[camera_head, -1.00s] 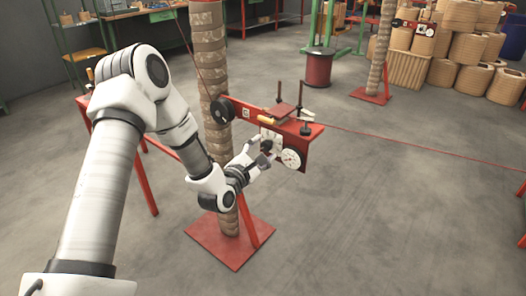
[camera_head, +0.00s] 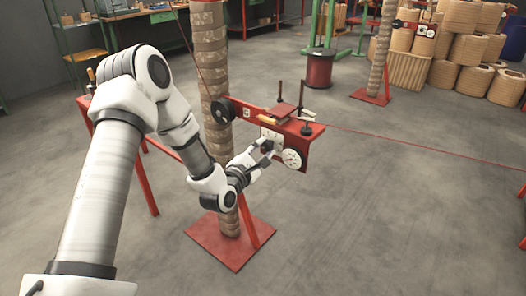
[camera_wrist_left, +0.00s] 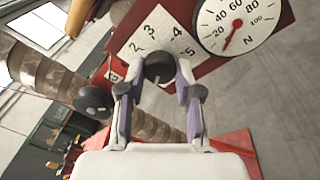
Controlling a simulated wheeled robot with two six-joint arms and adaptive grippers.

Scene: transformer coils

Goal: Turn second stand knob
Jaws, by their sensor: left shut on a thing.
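The red stand (camera_head: 265,118) is fixed to a wrapped post in the middle of the head view. Its black knob (camera_wrist_left: 158,68) sits on a white plate with numbers (camera_wrist_left: 150,35) in the left wrist view. My left gripper (camera_wrist_left: 157,80) is shut on the knob, one finger on each side. In the head view the left gripper (camera_head: 265,148) reaches the front of the stand from the left and partly hides the knob. A round white dial with a red needle (camera_wrist_left: 232,25) is right beside the plate. My right gripper is not in view.
The wrapped post (camera_head: 215,90) stands on a red base plate (camera_head: 212,247). A thin red wire (camera_head: 430,150) runs from the stand to the right. Another post, a red spool (camera_head: 319,70) and stacked tan coils (camera_head: 458,50) are behind. The floor at right is open.

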